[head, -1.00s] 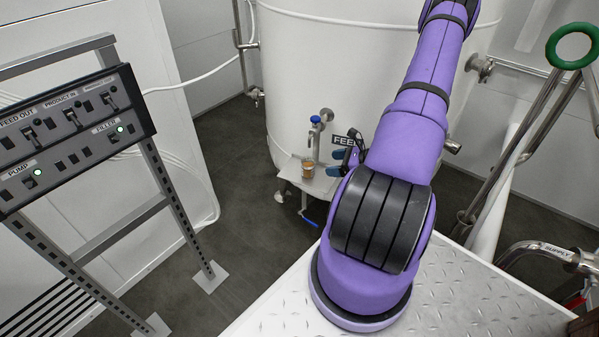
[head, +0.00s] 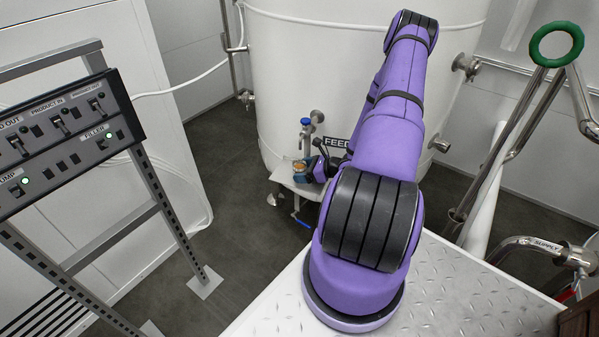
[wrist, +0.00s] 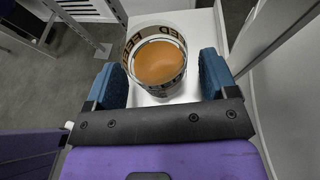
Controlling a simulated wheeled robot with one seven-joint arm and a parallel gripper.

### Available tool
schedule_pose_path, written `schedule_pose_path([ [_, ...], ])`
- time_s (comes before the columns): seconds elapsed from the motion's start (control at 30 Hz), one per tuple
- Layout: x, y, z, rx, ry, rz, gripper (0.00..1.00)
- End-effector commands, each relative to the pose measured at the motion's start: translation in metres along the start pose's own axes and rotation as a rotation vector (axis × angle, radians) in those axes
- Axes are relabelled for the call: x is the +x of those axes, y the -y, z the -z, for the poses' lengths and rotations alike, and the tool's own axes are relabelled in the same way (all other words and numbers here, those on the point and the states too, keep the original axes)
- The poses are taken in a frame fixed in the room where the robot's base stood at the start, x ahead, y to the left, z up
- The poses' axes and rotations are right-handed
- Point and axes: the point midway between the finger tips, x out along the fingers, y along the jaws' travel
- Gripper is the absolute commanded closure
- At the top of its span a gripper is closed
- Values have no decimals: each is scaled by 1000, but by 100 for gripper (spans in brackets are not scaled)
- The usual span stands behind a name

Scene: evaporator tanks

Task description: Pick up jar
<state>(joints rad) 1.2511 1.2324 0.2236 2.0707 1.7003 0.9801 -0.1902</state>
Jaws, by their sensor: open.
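The jar (wrist: 158,62) is a clear glass with amber liquid and dark lettering around its side. In the wrist view it stands upright between the two blue fingers of my gripper (wrist: 163,78), with a visible space beside the right finger; the left finger is very close to it. In the head view the jar (head: 299,167) sits on a small white shelf (head: 284,178) on the tank, below a blue-topped tap (head: 306,140). My gripper (head: 308,170) is there around it, open, and partly hides it.
The large white tank (head: 300,60) stands right behind the shelf. A blue-handled valve (head: 303,222) hangs beneath it. A switch panel (head: 65,140) on a metal frame is at left. A green handwheel (head: 557,44) and pipes are at right.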

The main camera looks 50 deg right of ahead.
Motion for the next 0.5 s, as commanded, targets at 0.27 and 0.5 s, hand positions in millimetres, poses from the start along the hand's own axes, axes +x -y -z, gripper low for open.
schedule_pose_path([
  [0.27, 17, 0, 0, -1, -1, 0, 21],
  [0.5, 17, 0, 0, -1, -1, 0, 56],
])
